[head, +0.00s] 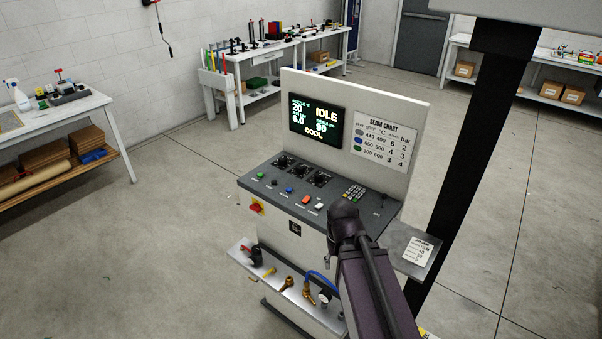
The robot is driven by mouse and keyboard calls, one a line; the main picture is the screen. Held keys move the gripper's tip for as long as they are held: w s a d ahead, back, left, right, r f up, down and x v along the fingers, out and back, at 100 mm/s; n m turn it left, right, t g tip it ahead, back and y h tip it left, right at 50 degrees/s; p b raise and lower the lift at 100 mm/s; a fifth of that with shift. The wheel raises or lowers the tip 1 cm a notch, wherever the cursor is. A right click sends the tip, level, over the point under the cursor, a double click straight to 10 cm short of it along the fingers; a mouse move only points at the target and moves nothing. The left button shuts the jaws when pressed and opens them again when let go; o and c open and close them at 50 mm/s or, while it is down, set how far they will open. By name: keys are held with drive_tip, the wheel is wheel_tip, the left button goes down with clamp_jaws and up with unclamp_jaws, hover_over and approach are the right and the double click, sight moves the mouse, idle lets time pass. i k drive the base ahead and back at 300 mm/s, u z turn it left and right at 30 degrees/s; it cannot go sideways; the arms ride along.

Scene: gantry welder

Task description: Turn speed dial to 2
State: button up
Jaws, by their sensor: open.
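The control console (300,205) stands in the middle of the head view. Its sloped dark panel carries a row of three black dials: a left dial (284,161), a middle dial (301,169) and a right dial (320,179). Their labels and pointer positions are too small to read, so I cannot tell which one is the speed dial or its setting. The screen (316,124) above reads IDLE, 20, 6.0, 90 and COOL. My arm reaches up from the bottom in front of the console's right part. My gripper does not show.
Coloured buttons (290,190) line the panel's front, with a keypad (353,191) to the right. A seam chart (383,141) is on the backboard. A lower shelf (262,262) holds fittings. The floor to the left is clear.

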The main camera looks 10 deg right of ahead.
sight(300, 168)
drive_tip(key=k, duration=1.15)
drive_tip(key=z, duration=0.3)
drive_tip(key=i, duration=2.1)
drive_tip(key=u, duration=0.6)
